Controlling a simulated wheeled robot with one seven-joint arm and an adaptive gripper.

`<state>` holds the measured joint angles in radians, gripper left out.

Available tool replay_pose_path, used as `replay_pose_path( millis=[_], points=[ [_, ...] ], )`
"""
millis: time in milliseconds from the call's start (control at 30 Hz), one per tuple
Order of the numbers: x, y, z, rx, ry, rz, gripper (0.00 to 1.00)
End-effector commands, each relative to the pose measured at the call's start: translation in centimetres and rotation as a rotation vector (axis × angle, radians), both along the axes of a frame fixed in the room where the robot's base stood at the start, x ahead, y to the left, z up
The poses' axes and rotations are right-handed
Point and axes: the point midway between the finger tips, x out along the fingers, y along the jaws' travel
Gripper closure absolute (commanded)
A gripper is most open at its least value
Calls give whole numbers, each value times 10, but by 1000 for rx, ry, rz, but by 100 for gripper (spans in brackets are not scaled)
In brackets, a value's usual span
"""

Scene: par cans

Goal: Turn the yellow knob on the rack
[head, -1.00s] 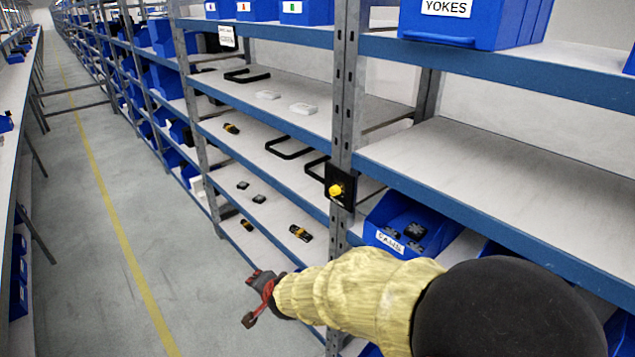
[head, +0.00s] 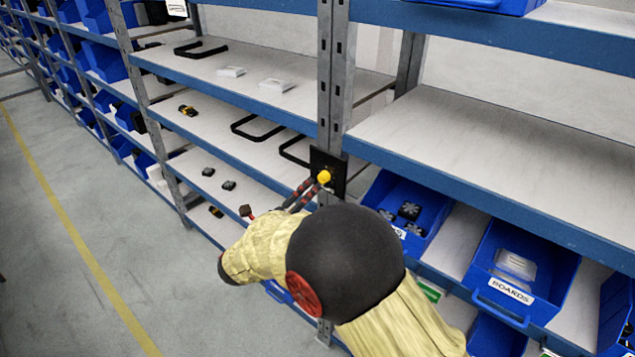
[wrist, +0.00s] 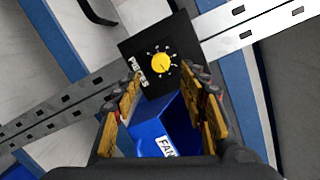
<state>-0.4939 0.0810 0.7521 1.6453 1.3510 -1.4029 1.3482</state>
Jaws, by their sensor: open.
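The yellow knob (head: 324,176) sits on a black square plate (head: 338,166) fixed to the grey rack upright. In the wrist view the knob (wrist: 160,63) is in full sight, with a ring of white marks around it and a label beside it on the plate (wrist: 138,48). My gripper (head: 306,192) reaches up toward the knob in the head view, close to the plate's lower left. In the wrist view my gripper (wrist: 169,90) is open and empty, with the knob just beyond its fingertips. I see no clear contact with the knob.
The rack upright (head: 334,80) carries blue-edged shelves on both sides. A blue bin (head: 440,205) stands right of the plate, and a boards bin (head: 545,265) further right. Black handles (head: 258,128) lie on the left shelf. The aisle floor (head: 60,280) is clear.

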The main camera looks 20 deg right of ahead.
Motion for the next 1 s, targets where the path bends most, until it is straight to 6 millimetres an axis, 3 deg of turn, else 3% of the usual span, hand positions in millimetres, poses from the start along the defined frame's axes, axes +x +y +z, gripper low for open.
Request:
replay_pose_path(
  millis=[400, 800, 1000],
  points=[
    [41, -42, 0, -1, 2, -1, 57],
    [47, -47, 0, -2, 2, 2, 57],
    [46, -47, 0, -2, 2, 2, 69]
  ],
)
